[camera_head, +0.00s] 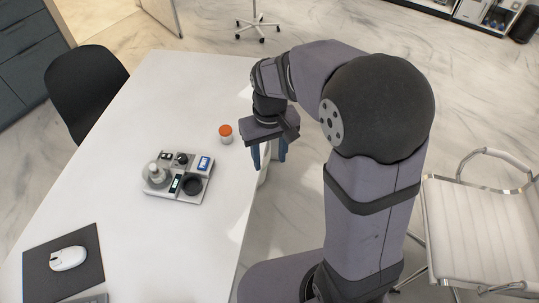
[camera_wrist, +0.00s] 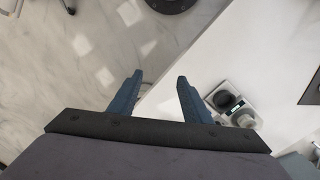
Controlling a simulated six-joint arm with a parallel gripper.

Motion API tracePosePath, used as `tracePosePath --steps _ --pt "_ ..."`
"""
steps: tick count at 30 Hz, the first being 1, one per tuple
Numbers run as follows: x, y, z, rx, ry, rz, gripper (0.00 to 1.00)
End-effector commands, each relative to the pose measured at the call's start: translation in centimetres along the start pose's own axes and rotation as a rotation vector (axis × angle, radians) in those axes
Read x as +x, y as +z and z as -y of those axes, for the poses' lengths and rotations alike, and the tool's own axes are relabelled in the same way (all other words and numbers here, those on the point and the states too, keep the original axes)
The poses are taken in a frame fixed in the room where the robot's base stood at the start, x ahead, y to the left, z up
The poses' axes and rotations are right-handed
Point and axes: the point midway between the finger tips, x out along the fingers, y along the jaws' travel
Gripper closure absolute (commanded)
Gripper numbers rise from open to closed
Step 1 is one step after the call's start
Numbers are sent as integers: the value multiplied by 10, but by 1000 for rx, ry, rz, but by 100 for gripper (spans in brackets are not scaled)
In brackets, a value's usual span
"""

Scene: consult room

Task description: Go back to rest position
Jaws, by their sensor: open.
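My gripper (camera_head: 269,156) hangs at the right edge of the white table (camera_head: 150,240) in the head view, its blue fingers pointing down. In the wrist view, the two fingers of my gripper (camera_wrist: 158,92) stand well apart with nothing between them. The table edge runs beneath them there, with floor to the left. A small bottle with an orange cap (camera_head: 226,133) stands upright on the table, left of my gripper and apart from it.
A grey tray (camera_head: 160,192) with several small items sits mid-table; part of it shows in the wrist view (camera_wrist: 222,88). A white mouse (camera_head: 68,258) lies on a dark mat (camera_head: 35,280). A black chair (camera_head: 85,85) stands left, a white chair (camera_head: 480,235) right.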

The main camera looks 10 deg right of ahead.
Motion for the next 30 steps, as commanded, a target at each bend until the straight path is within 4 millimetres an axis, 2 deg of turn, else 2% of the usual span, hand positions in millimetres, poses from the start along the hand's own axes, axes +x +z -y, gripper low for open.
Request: tracePosePath --steps 11,13,16,18,22,25,27,30 --pt "0 -4 0 4 0 -17 56" --pt "5 -4 0 7 1 -30 56" --pt "25 20 0 11 0 7 56" --pt "37 43 1 14 0 34 56" --pt "47 92 -4 40 -1 67 56" --pt "47 127 -10 72 -3 78 56" --pt "45 142 -14 96 -4 75 56" --pt "36 142 -20 124 -2 37 56"
